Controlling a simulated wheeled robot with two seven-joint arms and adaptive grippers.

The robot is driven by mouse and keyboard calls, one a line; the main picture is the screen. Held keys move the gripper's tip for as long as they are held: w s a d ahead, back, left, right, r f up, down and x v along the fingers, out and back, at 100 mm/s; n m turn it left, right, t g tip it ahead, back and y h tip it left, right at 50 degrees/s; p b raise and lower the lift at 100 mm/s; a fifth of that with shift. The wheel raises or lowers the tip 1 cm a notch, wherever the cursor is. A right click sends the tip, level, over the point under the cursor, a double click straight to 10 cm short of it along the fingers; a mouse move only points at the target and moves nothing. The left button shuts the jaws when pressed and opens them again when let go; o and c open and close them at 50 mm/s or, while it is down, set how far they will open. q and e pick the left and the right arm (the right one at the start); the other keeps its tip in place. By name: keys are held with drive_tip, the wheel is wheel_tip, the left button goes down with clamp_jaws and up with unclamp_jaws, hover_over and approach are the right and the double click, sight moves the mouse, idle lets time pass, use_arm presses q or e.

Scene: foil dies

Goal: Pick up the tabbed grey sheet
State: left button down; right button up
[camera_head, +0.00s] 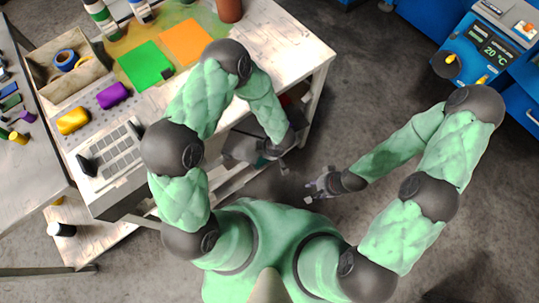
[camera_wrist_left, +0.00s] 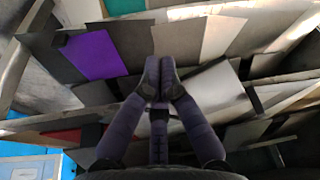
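In the left wrist view my left gripper (camera_wrist_left: 158,66) has its two fingers together, with nothing visible between them. Just beyond the tips are a dark grey sheet (camera_wrist_left: 131,42) and a lighter grey sheet (camera_wrist_left: 180,38). A pale grey sheet (camera_wrist_left: 214,88) stands to the right, with a small dark piece (camera_wrist_left: 252,98) near its edge. I cannot tell for sure which grey sheet has the tab. In the head view the left gripper is low beside the table, partly hidden by my arm. My right gripper (camera_head: 311,191) is in free air, fingers apart, empty.
The left wrist view also shows a purple sheet (camera_wrist_left: 93,55) and metal dividers around the fingers. On the table (camera_head: 290,50) lie a green sheet (camera_head: 146,65), an orange sheet (camera_head: 188,42) and a wooden box (camera_head: 42,72). Blue machines (camera_head: 485,55) stand at the right. The floor between is clear.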

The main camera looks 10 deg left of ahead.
sight(246, 137)
use_arm(q)
drive_tip(key=a, duration=0.1)
drive_tip(key=a+p, duration=0.1)
drive_tip(key=shift+w+a+r, duration=0.15)
drive_tip(key=shift+w+a, duration=0.15)
drive_tip(key=shift+w, duration=0.1)
drive_tip(key=shift+w+a+p, duration=0.2)
drive_tip(key=shift+a+p, duration=0.1)
drive_tip(key=shift+a, duration=0.3)
